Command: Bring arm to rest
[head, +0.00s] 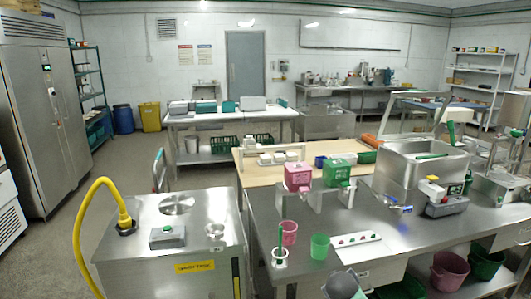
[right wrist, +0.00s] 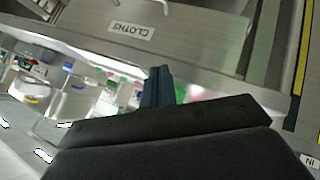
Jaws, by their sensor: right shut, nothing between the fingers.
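My right gripper (right wrist: 158,82) shows in the right wrist view, its dark blue fingers together and nothing between them. Its black body fills the lower middle of that view. The fingers point toward a steel front with a label reading CLOTHS (right wrist: 131,29); I cannot tell the distance. In the head view I cannot make out either gripper for certain. My left gripper is not in view.
A steel table (head: 262,212) carries a pink box (head: 298,176), a green box (head: 336,172), a pink cup (head: 288,232) and a green cup (head: 319,246). A steel cabinet with a yellow hose (head: 85,225) stands left. Floor is clear further left.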

